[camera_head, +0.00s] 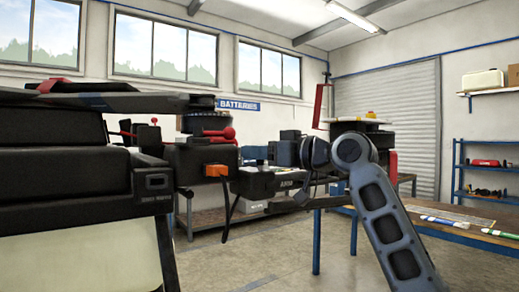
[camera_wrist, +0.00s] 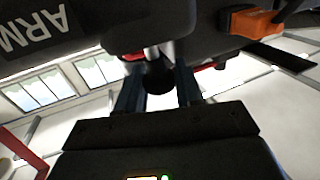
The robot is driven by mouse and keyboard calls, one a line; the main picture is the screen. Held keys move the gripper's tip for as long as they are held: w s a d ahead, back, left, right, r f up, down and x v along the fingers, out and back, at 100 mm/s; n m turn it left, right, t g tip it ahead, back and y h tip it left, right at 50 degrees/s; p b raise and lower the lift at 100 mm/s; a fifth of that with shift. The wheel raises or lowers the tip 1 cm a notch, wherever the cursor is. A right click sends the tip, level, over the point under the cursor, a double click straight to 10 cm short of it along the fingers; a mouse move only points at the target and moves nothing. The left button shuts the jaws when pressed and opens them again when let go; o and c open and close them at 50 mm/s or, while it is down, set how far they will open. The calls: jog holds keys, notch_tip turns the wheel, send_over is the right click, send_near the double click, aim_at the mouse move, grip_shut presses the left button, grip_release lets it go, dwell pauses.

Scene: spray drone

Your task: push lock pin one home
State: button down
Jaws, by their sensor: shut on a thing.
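In the wrist view my gripper (camera_wrist: 158,76) points up at the underside of a dark drone arm (camera_wrist: 110,25) with white "ARM" lettering. A round dark knob (camera_wrist: 158,80) sits between the two fingers, below a short silver shaft (camera_wrist: 151,53); it appears to be the lock pin, and the jaws are shut on it. How deep the shaft sits cannot be told. In the head view the labelled drone arm (camera_head: 258,181) reaches right from the drone (camera_head: 65,150). My fingers and the pin cannot be made out there.
An orange part (camera_head: 215,170) and a red-knobbed lever (camera_head: 228,133) are on the drone near the arm's root. A wooden table (camera_head: 480,218) with blue legs stands at the right, a workbench (camera_head: 205,217) behind. Open floor lies between.

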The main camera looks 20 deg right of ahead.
jog(key=shift+f, duration=0.75)
jog(key=c, duration=0.8)
grip_release()
jog(key=b+v, duration=0.1)
jog(key=v, duration=0.7)
jog(key=shift+f, duration=0.1)
